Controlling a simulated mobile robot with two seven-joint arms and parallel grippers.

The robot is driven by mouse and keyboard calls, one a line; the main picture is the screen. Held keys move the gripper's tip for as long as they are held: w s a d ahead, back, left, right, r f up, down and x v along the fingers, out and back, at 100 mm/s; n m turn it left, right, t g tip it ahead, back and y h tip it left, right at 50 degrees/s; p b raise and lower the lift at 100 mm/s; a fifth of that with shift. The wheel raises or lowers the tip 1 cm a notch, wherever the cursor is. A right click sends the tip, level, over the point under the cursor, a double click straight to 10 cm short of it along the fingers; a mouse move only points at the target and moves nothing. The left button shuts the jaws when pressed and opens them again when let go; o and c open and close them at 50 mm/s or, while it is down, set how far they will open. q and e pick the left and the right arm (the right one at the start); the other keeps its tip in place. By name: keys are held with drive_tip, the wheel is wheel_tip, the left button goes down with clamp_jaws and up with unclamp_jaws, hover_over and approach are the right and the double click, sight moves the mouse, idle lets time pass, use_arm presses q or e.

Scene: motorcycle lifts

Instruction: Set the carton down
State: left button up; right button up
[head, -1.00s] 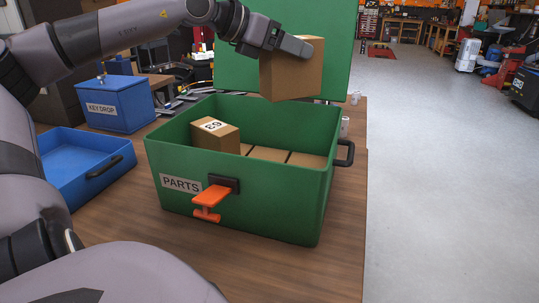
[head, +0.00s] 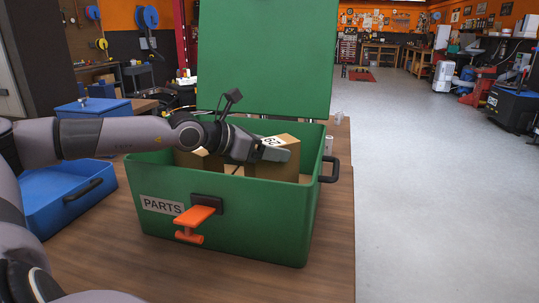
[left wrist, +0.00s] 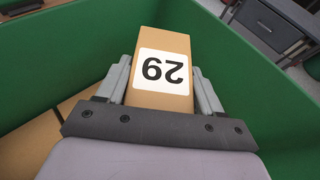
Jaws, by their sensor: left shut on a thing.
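The carton (head: 278,164) is brown with a white label, and my left gripper (head: 275,153) is shut on it, inside the right part of the green parts box (head: 225,220). In the left wrist view the carton (left wrist: 165,96) sits between both fingers, its label reading 29, with the green wall close around it. Whether its underside touches the box floor is hidden by the front wall. Another brown carton (head: 200,162) stands in the left part of the box, partly behind my arm. My right gripper is not in view.
The box's green lid (head: 265,60) stands open at the back. An orange latch (head: 197,215) sticks out in front and a dark handle (head: 329,169) on the right. A blue tray (head: 65,192) and a blue key box (head: 92,108) are at left. Brown carton tops (left wrist: 40,145) lie low in the box.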

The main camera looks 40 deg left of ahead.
use_arm(q)
drive_tip(key=shift+f, duration=0.65)
drive_tip(key=shift+f+b, duration=0.2)
drive_tip(key=shift+b, duration=0.15)
drive_tip(key=o, duration=1.2)
drive_tip(key=shift+r, duration=0.1)
